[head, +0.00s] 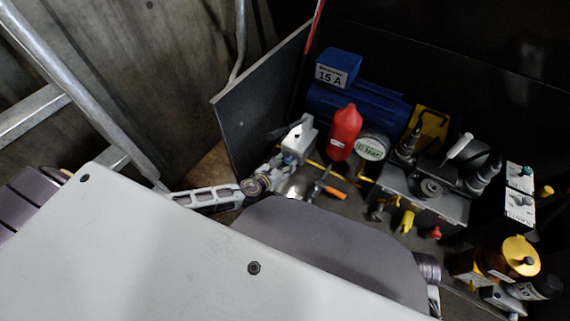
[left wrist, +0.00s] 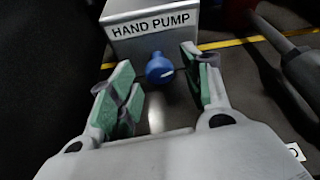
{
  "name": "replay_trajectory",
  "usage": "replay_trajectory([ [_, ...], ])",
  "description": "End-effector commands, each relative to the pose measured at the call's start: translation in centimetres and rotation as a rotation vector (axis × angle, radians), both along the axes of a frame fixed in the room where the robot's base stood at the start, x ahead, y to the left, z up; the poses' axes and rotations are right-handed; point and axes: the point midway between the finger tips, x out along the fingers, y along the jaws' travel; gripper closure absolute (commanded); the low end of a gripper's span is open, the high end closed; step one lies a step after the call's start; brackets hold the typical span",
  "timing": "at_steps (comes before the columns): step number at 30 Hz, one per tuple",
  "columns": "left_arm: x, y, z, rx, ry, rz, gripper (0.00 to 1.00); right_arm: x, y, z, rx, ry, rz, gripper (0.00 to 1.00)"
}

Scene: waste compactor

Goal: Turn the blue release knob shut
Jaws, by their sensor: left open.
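The blue release knob (left wrist: 160,68) shows in the left wrist view in front of a grey box labelled HAND PUMP (left wrist: 152,25). My left gripper (left wrist: 158,73) is open, with one green-padded finger on each side of the knob. Whether either pad touches the knob is not clear. In the head view my left gripper (head: 277,165) is small and partly dark beside the pale pump box (head: 299,138). The knob cannot be made out there. My right gripper cannot be seen.
A red bottle (head: 344,131), a round gauge (head: 372,146) and a blue motor (head: 355,106) stand close to the right of the pump box. An orange-handled tool (head: 329,189) lies nearby. A dark panel (head: 262,105) stands to the left. Yellow-topped parts (head: 520,256) crowd the lower right.

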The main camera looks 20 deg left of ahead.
Motion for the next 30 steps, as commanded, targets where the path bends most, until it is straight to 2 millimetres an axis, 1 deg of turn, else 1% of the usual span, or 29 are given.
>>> replay_trajectory([
  [8, -1.8, 0.4, 0.7, 0.001, 0.001, -0.001, 0.51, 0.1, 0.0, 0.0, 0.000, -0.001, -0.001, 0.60],
  [30, -8.5, 1.6, 3.4, 0.001, 0.003, -0.002, 0.51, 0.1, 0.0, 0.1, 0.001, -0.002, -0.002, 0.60],
])
